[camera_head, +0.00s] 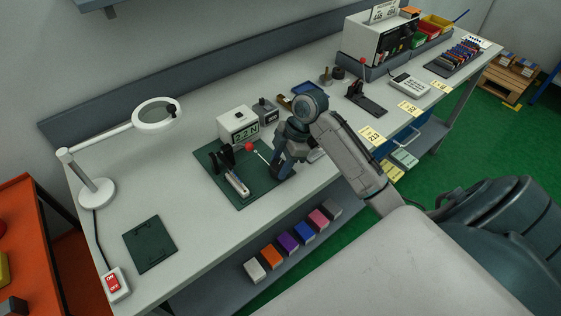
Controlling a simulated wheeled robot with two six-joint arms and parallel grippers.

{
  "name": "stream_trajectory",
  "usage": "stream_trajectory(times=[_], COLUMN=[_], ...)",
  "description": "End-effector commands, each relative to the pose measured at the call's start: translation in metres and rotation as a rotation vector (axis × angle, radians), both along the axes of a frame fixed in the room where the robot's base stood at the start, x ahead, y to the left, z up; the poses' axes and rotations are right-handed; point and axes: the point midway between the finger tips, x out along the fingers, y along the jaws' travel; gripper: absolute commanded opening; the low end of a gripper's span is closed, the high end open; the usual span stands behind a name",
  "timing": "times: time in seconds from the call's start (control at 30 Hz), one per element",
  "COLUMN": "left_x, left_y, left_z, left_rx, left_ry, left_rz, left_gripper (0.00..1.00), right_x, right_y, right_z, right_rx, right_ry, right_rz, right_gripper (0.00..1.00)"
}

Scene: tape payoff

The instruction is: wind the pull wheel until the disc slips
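A green mat (215,163) on the bench bears a small black stand (226,158) with a grey and white part sloping in front of it. A red ball (249,146) and a thin light rod (261,156) lie between this stand and my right gripper. A white box (238,124) behind the mat has a display that seems to read 0.2 N. My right gripper (279,168) points down over the mat's right edge. Its fingers are dark and small, and whether they hold anything cannot be told. The pull wheel and disc cannot be made out; the gripper may cover them. My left gripper is out of view.
A magnifier lamp (94,191) stands at left, its ring reaching over the bench. A dark green plate (150,244) and a red switch (115,284) lie at front left. A black red-knobbed lever fixture (366,99) stands to the right. Several coloured boxes (288,242) sit on the lower shelf.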

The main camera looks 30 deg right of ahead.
Motion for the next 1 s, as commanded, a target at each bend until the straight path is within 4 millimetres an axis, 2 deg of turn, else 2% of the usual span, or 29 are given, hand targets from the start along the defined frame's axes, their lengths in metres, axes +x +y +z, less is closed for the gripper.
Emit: stream_trajectory(times=[0.37, 1.0], left_x=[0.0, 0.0], left_y=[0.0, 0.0], left_z=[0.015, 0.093], left_rx=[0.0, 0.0], left_ry=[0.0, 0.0], left_rz=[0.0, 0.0], left_gripper=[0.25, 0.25], right_x=[-0.001, -0.004], right_y=[0.0, 0.003], right_z=[0.004, 0.008], right_rx=[0.0, 0.002], right_ry=[0.001, 0.001], right_rz=[-0.083, -0.64], right_gripper=[0.23, 0.23])
